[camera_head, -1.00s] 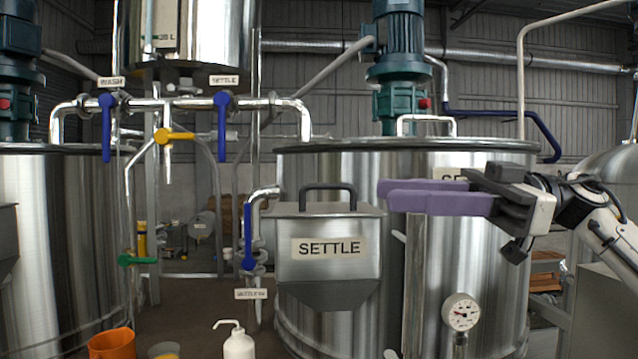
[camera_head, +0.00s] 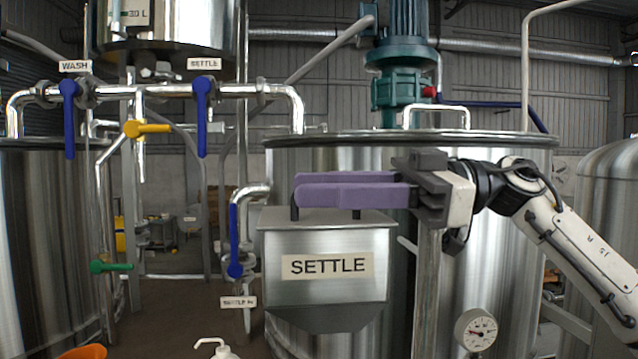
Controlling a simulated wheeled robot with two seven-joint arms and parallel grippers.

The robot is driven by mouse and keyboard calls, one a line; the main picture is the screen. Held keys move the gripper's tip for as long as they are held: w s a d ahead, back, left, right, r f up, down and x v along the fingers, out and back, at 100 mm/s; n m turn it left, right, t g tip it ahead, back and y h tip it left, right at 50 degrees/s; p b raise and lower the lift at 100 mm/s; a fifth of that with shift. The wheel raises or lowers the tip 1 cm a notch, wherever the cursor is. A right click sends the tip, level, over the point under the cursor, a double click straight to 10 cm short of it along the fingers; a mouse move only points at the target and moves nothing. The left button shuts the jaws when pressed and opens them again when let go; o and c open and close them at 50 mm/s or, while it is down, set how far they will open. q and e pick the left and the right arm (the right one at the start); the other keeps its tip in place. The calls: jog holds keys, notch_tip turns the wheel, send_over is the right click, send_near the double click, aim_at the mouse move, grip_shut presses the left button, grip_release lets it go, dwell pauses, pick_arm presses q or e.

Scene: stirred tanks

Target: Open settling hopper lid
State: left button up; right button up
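The settling hopper (camera_head: 326,293) is a steel box with a sloped bottom and a SETTLE label, left of centre in front of the big tank. Its flat lid (camera_head: 325,221) lies shut on top. The dark lid handle (camera_head: 357,214) stands on the lid; only its lower legs show, and its bar is hidden behind my fingers. My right gripper (camera_head: 322,190) comes in from the right with its two purple fingers level across the handle, one nearer and one farther. The fingers look apart, but whether they touch the bar is hidden. My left gripper is not in view.
The big steel tank (camera_head: 470,230) with a green motor (camera_head: 402,75) stands behind. Pipes with blue valve levers (camera_head: 202,115) and a yellow lever (camera_head: 148,129) are at left. A gauge (camera_head: 476,330) sits lower right.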

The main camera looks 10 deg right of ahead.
jog(key=shift+a, duration=0.3)
grip_shut()
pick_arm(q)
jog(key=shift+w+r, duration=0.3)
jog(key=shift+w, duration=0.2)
